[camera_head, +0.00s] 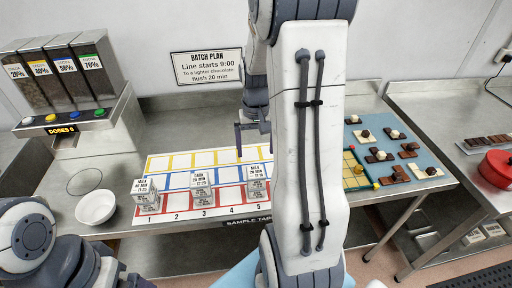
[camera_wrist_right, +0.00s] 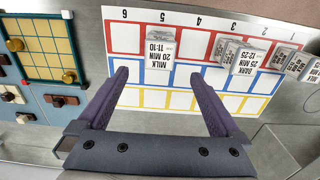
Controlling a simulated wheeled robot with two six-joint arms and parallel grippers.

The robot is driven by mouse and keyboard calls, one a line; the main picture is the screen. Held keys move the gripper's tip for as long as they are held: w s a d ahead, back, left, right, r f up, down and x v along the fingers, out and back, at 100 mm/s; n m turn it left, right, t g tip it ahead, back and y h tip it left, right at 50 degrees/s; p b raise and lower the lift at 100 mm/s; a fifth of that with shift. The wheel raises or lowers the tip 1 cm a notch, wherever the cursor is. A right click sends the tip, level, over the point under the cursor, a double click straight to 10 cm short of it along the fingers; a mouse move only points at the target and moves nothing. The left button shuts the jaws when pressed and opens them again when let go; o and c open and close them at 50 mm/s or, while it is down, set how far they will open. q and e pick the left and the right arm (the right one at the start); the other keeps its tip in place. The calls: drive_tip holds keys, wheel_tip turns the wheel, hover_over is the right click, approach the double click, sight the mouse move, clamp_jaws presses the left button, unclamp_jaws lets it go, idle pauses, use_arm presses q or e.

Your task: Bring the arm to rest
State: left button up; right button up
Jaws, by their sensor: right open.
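My right gripper (camera_head: 252,138) hangs over the sample table, partly behind my own right arm in the head view. In the right wrist view its two purple fingers (camera_wrist_right: 162,100) are wide apart with nothing between them. Below it lies the sample mat (camera_head: 168,163) with yellow, blue and red rows of squares. Stacks of labelled sample cards (camera_head: 146,196) stand on the red row. One stack labelled "MILK 20 MIN" (camera_wrist_right: 160,50) stands ahead of the fingers in the wrist view, apart from them. My left arm shows at the lower left; its gripper is out of view.
A white bowl (camera_head: 96,207) stands left of the mat. Dispensers (camera_head: 67,75) stand at the back left. A blue mat (camera_head: 376,136) with chocolates and a yellow grid (camera_head: 354,172) lies at the right. A red pot (camera_head: 497,168) stands on the far right counter. A batch plan sign (camera_head: 207,66) hangs behind.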

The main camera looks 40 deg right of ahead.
sight(256, 172)
drive_tip(key=shift+f, duration=0.1)
wheel_tip(256, 172, down, 12)
drive_tip(key=p, duration=0.2)
drive_tip(key=shift+p, duration=0.3)
drive_tip(key=shift+r+b, duration=0.6)
drive_tip(key=shift+r, duration=1.15)
